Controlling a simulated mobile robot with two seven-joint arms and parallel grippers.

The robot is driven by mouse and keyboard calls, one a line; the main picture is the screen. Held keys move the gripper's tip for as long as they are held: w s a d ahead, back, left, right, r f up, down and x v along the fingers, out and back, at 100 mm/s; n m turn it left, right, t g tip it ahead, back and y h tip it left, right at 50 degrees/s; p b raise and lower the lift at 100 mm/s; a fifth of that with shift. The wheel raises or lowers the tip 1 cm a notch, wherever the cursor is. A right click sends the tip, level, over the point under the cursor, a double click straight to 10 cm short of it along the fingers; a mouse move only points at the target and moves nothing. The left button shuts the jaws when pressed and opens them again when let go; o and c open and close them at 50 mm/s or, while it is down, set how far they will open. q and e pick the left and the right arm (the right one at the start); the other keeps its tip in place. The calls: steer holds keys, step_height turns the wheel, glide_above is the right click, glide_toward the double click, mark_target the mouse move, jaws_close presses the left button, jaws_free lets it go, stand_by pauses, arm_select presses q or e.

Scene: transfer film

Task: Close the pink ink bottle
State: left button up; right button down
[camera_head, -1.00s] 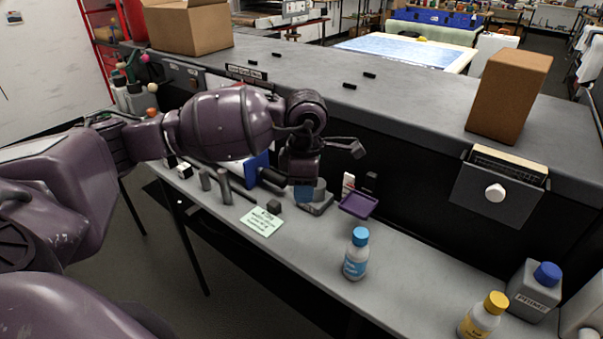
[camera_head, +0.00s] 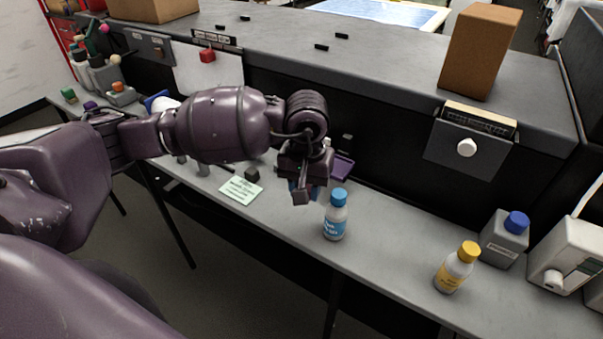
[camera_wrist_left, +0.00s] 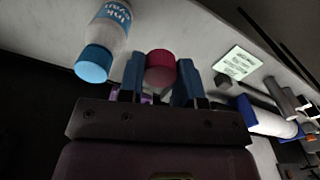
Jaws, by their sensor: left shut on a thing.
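A pink cap (camera_wrist_left: 161,68) sits between the blue fingers of my left gripper (camera_wrist_left: 160,80) in the left wrist view; the gripper is shut on it. In the head view my left gripper (camera_head: 302,192) hangs above the grey bench, just left of a cyan ink bottle with a blue cap (camera_head: 335,216). That cyan bottle also shows upper left in the wrist view (camera_wrist_left: 112,25). My right gripper is not in view.
A yellow-capped bottle (camera_head: 457,268) and a grey bottle with blue cap (camera_head: 504,239) stand to the right. A purple tray (camera_head: 343,166) lies behind my gripper, a pale green note (camera_head: 240,190) to its left. Bench between cyan and yellow bottles is clear.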

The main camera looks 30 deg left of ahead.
arm_select(q)
steer(key=shift+s+d+f+m, duration=0.1)
steer(key=shift+d+m, duration=0.1)
steer(key=shift+m, duration=0.4)
steer(key=shift+s+d+f+m, duration=0.1)
steer(key=shift+d+m, duration=0.1)
steer(key=shift+m, duration=0.4)
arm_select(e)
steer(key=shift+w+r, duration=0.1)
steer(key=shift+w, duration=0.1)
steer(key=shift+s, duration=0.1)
